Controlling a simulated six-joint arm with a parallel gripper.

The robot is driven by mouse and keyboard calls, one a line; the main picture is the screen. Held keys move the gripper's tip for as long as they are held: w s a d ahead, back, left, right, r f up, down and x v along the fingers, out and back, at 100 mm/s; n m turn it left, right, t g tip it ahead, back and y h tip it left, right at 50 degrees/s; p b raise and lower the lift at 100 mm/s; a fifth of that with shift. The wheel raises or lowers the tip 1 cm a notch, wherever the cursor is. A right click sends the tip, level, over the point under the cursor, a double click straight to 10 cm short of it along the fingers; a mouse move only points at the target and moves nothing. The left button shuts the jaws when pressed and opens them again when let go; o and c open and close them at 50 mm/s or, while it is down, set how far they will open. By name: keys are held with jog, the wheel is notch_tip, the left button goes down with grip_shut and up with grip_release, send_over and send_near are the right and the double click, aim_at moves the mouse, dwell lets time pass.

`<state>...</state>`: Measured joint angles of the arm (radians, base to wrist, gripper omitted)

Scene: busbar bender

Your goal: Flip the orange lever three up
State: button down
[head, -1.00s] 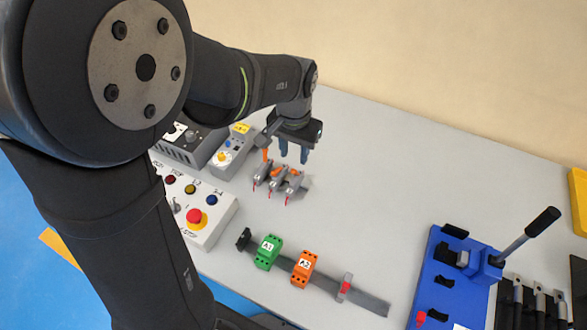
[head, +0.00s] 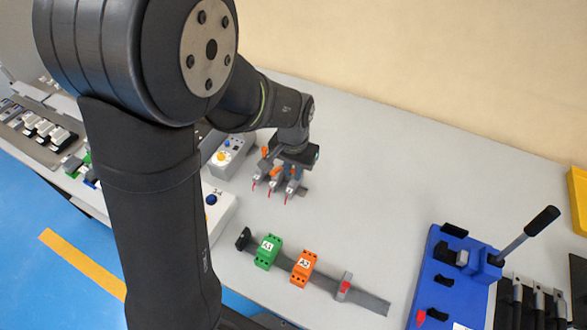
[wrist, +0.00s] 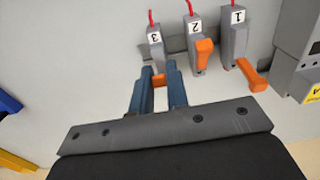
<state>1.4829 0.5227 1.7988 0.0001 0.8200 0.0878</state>
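Three grey switch units with orange levers stand in a row, labelled 3, 2 and 1 from left to right in the wrist view. Lever three (wrist: 160,80) shows as a small orange piece between the blue fingers of my gripper (wrist: 160,76); the rest of it is hidden. Its unit (wrist: 156,44) is partly visible. Lever two (wrist: 204,52) and lever one (wrist: 251,75) are clear of the fingers. In the head view my gripper (head: 292,170) is down at the right end of the row. I cannot tell whether the fingers press on lever three.
A grey control box (head: 228,155) stands just left of the switches. A rail (head: 325,284) with a green block (head: 267,251) and an orange block (head: 304,267) lies in front. A blue bender (head: 448,280) with a long handle stands right. The table between is clear.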

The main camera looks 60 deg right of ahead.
jog(key=shift+d, duration=0.1)
jog(key=y, duration=0.1)
jog(key=d+y, duration=0.1)
jog(key=y, duration=0.1)
jog(key=shift+d+r+y, duration=0.2)
jog(key=shift+y, duration=0.1)
jog(key=shift+d+y, duration=0.4)
jog(key=shift+y, duration=0.6)
jog(key=shift+d+y, duration=0.4)
jog(key=shift+y, duration=0.6)
jog(key=c, duration=1.4)
grip_release()
jog(key=v, duration=1.2)
